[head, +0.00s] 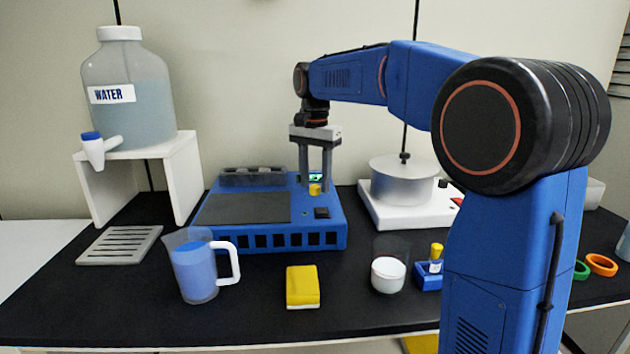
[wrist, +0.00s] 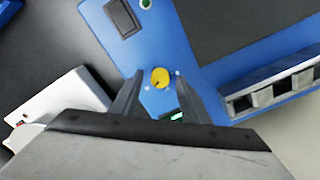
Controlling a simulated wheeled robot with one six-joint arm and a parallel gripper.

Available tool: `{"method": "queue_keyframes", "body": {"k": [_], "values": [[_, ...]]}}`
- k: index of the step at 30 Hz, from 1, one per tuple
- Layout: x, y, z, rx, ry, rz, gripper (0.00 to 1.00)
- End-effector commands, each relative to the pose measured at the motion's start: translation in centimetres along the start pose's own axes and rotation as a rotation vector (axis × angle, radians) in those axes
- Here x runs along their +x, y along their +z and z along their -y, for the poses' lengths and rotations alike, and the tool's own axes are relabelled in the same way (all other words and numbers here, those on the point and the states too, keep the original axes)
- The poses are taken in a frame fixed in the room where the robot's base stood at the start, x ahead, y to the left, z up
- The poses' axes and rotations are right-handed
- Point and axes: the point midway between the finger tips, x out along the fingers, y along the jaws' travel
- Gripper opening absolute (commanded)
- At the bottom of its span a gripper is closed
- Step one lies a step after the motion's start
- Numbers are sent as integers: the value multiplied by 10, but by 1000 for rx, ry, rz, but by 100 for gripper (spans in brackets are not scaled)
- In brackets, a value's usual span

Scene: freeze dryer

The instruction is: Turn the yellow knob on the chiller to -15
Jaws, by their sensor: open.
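The blue chiller (head: 300,238) stands on the black bench, with a dark flat plate on its top. Its yellow knob (head: 314,190) is on the right part of the top, in front of a small green display (head: 316,177). My gripper (head: 315,192) points down over the knob with its fingers apart. In the wrist view the knob (wrist: 160,77) lies between the two fingertips (wrist: 158,90), with a gap on each side. The display (wrist: 177,116) is partly hidden by my gripper, and its number cannot be read. A dark switch (head: 321,213) is in front of the knob.
A white device with a metal pot (head: 403,182) stands right of the chiller. A water jug (head: 195,268), a yellow sponge (head: 302,287) and a cup of white powder (head: 388,275) stand in front. A water tank (head: 130,95) on a white stand is at left.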

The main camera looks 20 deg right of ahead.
Motion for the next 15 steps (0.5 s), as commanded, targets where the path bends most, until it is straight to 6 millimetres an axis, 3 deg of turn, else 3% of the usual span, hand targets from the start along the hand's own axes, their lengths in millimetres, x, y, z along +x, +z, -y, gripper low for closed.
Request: {"method": "queue_keyframes", "body": {"k": [10,15], "values": [[4,0,0,0,0,0,42],[4,0,0,0,0,0,3]]}}
